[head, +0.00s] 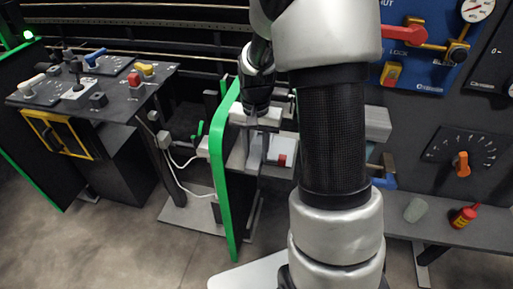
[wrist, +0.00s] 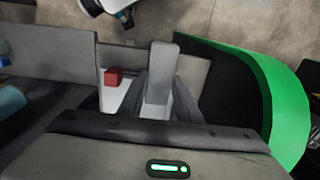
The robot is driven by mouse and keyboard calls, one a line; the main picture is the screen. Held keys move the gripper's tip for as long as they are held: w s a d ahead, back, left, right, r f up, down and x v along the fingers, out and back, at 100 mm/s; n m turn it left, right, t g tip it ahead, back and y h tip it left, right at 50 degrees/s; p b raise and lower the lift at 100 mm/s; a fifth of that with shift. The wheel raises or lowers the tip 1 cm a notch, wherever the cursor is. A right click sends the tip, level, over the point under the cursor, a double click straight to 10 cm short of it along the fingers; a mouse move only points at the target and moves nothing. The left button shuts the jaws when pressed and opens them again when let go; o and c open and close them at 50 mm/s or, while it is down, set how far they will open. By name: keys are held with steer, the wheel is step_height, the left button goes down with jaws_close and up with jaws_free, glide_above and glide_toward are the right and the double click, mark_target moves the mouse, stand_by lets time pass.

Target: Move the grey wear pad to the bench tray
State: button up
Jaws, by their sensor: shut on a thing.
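The grey wear pad (wrist: 161,72) is a plain grey block between my gripper's fingers in the wrist view. My gripper (wrist: 157,100) is shut on it, and the pad sticks out past the fingertips. In the head view my gripper (head: 256,150) points down just right of the green-edged panel, and the pad is hard to tell from the fingers. A pale tray (wrist: 112,97), which looks like the bench tray, lies under and beside the gripper with a red block (wrist: 113,77) in it. I cannot tell whether the pad touches the tray.
The green-edged panel (head: 222,180) stands close to my gripper and also shows in the wrist view (wrist: 285,95). A grey-green rounded piece (head: 415,210) and a red-and-yellow object (head: 463,217) lie on the bench at right. A control desk (head: 95,85) stands at left.

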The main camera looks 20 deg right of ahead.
mark_target(252, 165)
steer(key=shift+s+a, duration=0.65)
steer(key=shift+s, duration=0.3)
steer(key=shift+s+a, duration=0.1)
steer(key=shift+s+a, duration=0.35)
steer(key=shift+s, duration=0.25)
steer(key=shift+s+a, duration=0.1)
steer(key=shift+s+a, duration=0.65)
steer(key=shift+s, duration=0.35)
steer(key=shift+s+a, duration=0.65)
steer(key=shift+s, duration=0.35)
steer(key=shift+p, duration=0.3)
